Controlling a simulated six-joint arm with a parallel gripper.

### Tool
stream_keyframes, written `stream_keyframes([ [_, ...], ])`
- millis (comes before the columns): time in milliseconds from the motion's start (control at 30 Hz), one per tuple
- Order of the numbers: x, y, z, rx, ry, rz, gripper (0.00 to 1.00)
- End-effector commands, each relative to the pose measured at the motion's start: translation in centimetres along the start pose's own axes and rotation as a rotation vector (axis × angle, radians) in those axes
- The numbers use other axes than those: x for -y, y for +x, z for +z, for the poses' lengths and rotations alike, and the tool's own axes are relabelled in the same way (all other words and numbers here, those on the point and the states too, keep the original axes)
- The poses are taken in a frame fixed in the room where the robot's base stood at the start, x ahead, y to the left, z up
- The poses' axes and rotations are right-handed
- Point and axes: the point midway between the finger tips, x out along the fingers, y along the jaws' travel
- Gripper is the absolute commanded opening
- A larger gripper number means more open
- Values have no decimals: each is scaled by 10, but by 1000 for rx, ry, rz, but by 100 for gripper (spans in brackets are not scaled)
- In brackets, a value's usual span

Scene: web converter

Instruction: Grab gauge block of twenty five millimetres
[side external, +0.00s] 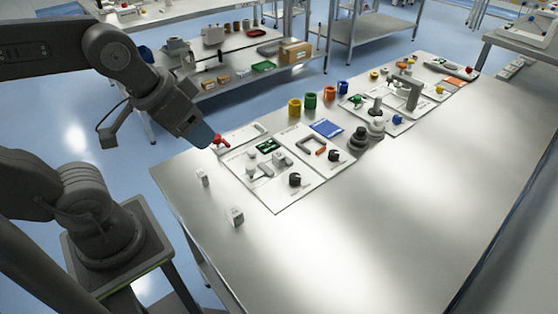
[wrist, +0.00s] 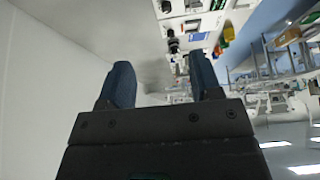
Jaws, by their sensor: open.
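Two small pale grey blocks stand on the left part of the steel table in the side external view, a smaller one (side external: 203,178) further back and a larger one (side external: 236,217) nearer the front. Their markings are too small to read, so I cannot tell which is the twenty five millimetre gauge block. My gripper (side external: 207,138) is above the table's back left edge, behind both blocks and apart from them. In the wrist view my gripper (wrist: 162,82) has its two blue fingers spread with nothing held between them. Neither block can be made out in the wrist view.
White boards with tools and knobs (side external: 285,205) lie right of the blocks. A red part (side external: 221,141) is close to the fingertips. Coloured cups (side external: 310,101) and dark round weights (side external: 358,137) stand further back. The table's front right (side external: 380,220) is clear.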

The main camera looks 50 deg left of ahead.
Motion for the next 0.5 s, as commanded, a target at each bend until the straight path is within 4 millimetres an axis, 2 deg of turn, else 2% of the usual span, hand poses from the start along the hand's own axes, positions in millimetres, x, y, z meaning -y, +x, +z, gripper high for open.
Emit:
stream_keyframes([
  [300,1,0,-3,6,-17,-2,56],
  [367,2,2,-9,19,-52,-7,56],
  [500,8,13,-39,75,-225,-34,56],
])
